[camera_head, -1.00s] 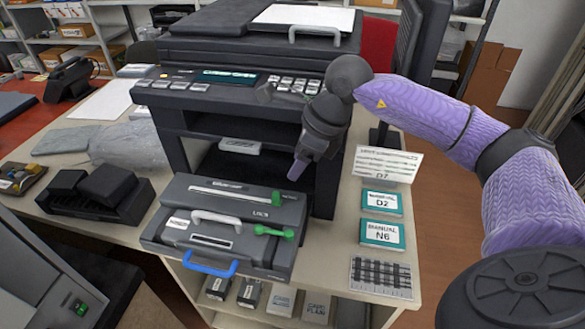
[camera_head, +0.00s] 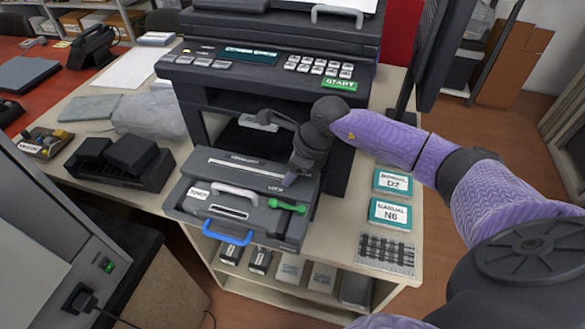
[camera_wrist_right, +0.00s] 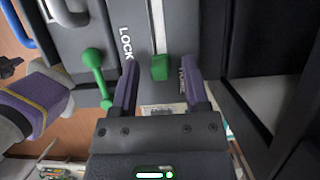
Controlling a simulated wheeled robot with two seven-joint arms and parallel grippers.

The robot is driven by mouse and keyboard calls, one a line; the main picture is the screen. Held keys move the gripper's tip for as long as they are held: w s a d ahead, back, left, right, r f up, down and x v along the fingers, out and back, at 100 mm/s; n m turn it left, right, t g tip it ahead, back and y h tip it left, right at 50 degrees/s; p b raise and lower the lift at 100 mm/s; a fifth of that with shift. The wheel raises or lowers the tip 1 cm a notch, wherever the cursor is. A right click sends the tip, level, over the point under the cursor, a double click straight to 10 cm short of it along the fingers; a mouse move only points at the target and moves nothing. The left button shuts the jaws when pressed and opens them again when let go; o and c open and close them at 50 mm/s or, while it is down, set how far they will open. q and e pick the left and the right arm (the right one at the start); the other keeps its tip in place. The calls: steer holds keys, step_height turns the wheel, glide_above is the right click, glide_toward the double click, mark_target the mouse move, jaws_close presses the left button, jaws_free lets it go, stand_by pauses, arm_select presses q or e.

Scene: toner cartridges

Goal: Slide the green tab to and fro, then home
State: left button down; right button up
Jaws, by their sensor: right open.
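The green tab (camera_wrist_right: 160,68) sits at the end of a pale slot in the dark grey toner unit (camera_wrist_right: 220,28). In the head view my right gripper (camera_head: 291,178) is over the right end of this unit (camera_head: 190,212), and it hides the tab. In the right wrist view my right gripper (camera_wrist_right: 158,70) is open. Its two purple fingers stand on either side of the tab, with a visible gap at each side.
A green lever (camera_head: 287,206) by the word LOCK, a white handle (camera_head: 236,191) and a blue handle (camera_head: 227,238) are close by on the unit. The printer (camera_head: 270,72) stands behind. Manuals (camera_head: 390,213) lie at right on the table.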

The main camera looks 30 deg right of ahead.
steer(key=shift+c, duration=0.3)
jaws_close()
stand_by(1.1)
